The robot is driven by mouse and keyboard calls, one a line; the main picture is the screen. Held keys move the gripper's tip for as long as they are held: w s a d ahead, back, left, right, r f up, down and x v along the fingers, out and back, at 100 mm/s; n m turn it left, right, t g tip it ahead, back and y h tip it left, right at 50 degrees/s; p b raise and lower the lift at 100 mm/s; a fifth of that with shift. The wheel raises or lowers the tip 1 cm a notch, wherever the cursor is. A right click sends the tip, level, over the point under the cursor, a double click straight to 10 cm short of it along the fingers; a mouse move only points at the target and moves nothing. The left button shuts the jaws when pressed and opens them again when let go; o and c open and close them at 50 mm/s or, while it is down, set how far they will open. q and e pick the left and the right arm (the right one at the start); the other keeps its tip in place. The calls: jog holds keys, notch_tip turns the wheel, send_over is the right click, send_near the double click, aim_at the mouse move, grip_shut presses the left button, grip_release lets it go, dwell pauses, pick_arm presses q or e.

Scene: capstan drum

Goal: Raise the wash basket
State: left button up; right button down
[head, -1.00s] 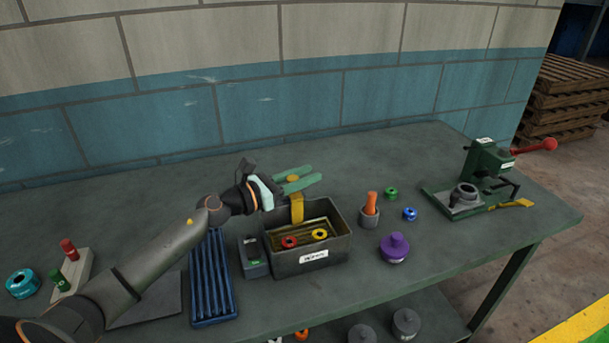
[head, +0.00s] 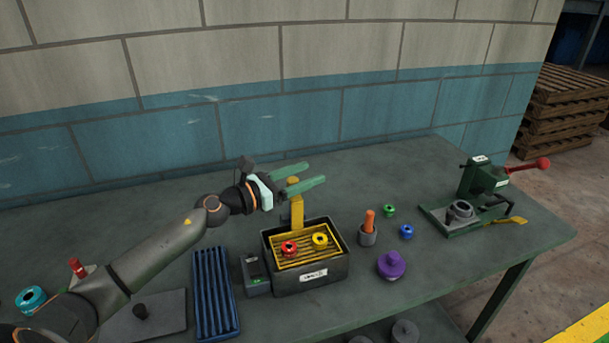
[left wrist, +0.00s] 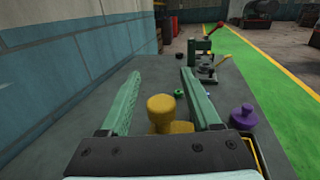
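The yellow wash basket (head: 303,254) is a slatted tray at the top of the dark wash tank (head: 318,281), near its rim. A red ring (head: 289,248) and a yellow ring (head: 320,240) sit on it. Its yellow upright handle (head: 297,212) ends in a round knob, which shows in the left wrist view (left wrist: 160,106). My left gripper (head: 307,176) is at the knob with its green fingers apart, one on each side. In the left wrist view the fingers (left wrist: 160,92) stand wide, with gaps beside the knob. My right gripper is not in view.
A grey box with a green light (head: 257,274) stands left of the tank, beside a blue ribbed tray (head: 214,285). Right of the tank are an orange-handled tool in a cup (head: 368,229), a purple knobbed part (head: 391,265), small green and blue rings and a green press (head: 482,190).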

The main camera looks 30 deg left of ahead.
pick_arm(q)
jog(key=shift+s+f, duration=0.1)
jog(key=shift+f, duration=0.05)
jog(key=shift+s+a, duration=0.15)
jog(key=shift+s, duration=0.05)
jog(key=b+v, duration=0.3)
jog(key=v, duration=0.9)
jog(key=shift+w, duration=0.1)
dwell(0.4)
